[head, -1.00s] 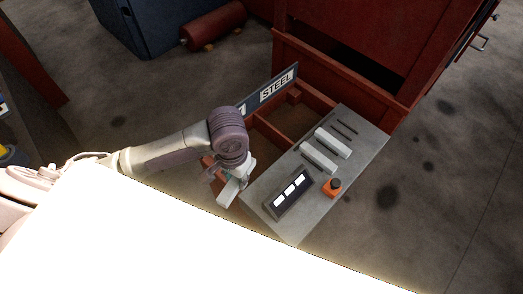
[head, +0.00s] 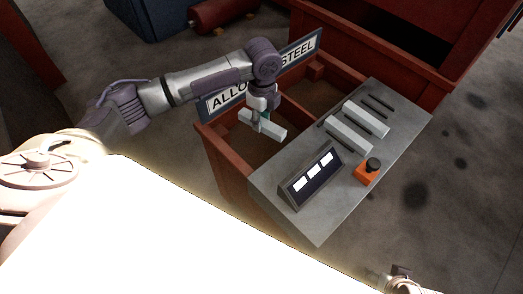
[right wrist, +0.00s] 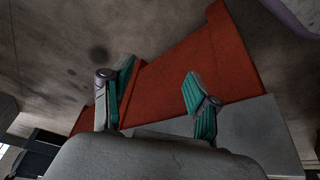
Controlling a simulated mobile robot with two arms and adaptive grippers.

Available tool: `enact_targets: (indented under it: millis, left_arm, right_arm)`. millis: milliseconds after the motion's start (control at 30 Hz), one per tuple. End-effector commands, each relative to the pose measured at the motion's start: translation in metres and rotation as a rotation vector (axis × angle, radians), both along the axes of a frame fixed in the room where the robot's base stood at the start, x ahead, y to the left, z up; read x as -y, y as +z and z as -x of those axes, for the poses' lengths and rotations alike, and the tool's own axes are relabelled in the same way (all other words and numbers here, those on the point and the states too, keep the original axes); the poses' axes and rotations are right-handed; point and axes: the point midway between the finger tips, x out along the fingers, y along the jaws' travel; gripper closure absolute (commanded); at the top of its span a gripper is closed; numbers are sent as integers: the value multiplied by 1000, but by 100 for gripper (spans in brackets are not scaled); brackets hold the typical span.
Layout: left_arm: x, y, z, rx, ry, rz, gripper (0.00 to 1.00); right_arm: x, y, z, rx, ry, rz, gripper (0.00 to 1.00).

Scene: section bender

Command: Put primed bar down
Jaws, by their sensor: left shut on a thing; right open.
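My left gripper (head: 260,116) is shut on a pale grey bar (head: 272,132). In the head view it holds the bar over the open red bin (head: 236,186), left of the grey panel top (head: 270,186). The gripper's fingers hide the bar's middle. Two similar pale bars (head: 362,117) lie side by side on the panel, beside dark slots. My right gripper is open and empty in the right wrist view (right wrist: 159,96), its green-padded fingers apart.
A sign reading ALLOY STEEL (head: 229,98) stands at the bin's back edge, partly behind my left arm. The panel carries a dark display with white windows (head: 313,177) and an orange block with a black knob (head: 367,172). A red cabinet (head: 400,60) stands behind.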

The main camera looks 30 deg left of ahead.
Motion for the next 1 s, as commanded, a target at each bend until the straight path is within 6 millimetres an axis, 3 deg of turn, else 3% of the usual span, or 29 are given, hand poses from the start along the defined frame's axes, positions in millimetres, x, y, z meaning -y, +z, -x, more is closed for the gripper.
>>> enact_targets:
  millis: [33, 200, 333, 700, 1000]
  left_arm:
    - [-4, -10, -8, 6, -49, 2, 100]
    - [-10, -14, -21, 12, -179, 10, 100]
    - [-12, -18, -24, 12, -218, 11, 100]
    - [-12, -64, -24, 11, -223, 10, 100]
    - [-12, -82, -24, 11, -222, 10, 100]
  right_arm:
    - [1, 3, 2, 14, -1, -2, 40]
    - [2, 29, 9, 34, -2, -3, 40]
    - [1, 38, 7, 62, 0, -9, 40]
    - [-22, 67, -60, 423, 27, -86, 40]
    - [-30, 87, -82, 576, 37, -121, 40]
